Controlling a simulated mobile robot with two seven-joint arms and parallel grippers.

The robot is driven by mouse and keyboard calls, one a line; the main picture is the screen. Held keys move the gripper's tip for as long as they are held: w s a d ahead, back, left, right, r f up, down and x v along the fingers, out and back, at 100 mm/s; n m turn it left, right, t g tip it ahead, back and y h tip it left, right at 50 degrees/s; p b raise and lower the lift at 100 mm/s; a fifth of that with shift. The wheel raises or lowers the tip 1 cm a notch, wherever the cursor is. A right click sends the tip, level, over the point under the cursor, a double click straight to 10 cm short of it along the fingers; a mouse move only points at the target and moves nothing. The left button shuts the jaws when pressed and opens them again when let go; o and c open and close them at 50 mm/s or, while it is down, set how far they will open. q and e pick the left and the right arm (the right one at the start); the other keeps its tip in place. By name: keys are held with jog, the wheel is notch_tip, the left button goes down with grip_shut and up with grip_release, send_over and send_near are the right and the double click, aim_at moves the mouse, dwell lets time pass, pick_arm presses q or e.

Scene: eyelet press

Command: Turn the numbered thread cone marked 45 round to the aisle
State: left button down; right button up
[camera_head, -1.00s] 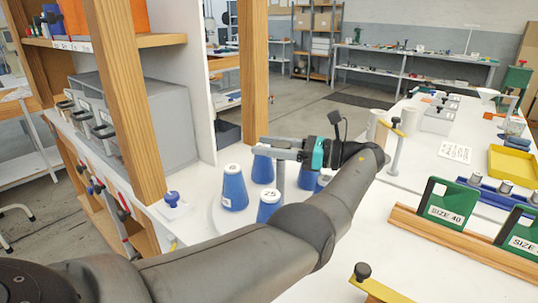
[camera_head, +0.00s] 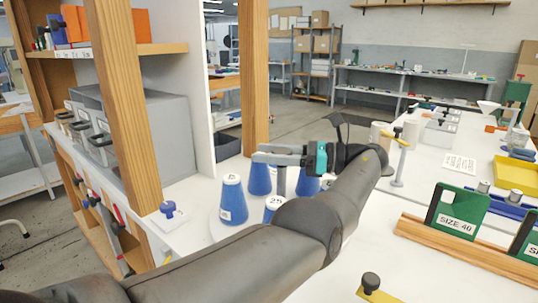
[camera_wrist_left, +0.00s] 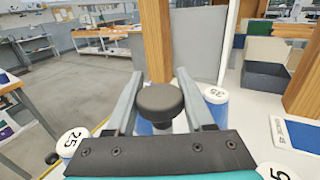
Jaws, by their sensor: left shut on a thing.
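Several blue thread cones with white numbered tops stand on a round white turntable (camera_head: 217,229). The left cone (camera_head: 233,200) has a small white label low on its side. The front cone (camera_head: 271,208) is marked 25 and partly hidden by my arm; another cone (camera_head: 260,179) stands behind. In the left wrist view, cones marked 25 (camera_wrist_left: 72,142) and 35 (camera_wrist_left: 216,96) show, with a cut-off top (camera_wrist_left: 276,172) at lower right. I cannot read a 45. My left gripper (camera_head: 262,157) is shut on the black knob (camera_wrist_left: 160,98) above the turntable. My right gripper is out of view.
A wooden post (camera_head: 254,80) and a shelf unit with grey drawers (camera_head: 118,125) stand close at left and behind. Green SIZE 40 holder (camera_head: 457,212) and yellow tray (camera_head: 515,175) lie right.

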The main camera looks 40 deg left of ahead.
pick_arm(q)
jog(key=shift+f, duration=0.1)
jog(key=shift+c, duration=1.4)
grip_release()
notch_tip(320, 180, up, 20)
jog(key=p, duration=0.7)
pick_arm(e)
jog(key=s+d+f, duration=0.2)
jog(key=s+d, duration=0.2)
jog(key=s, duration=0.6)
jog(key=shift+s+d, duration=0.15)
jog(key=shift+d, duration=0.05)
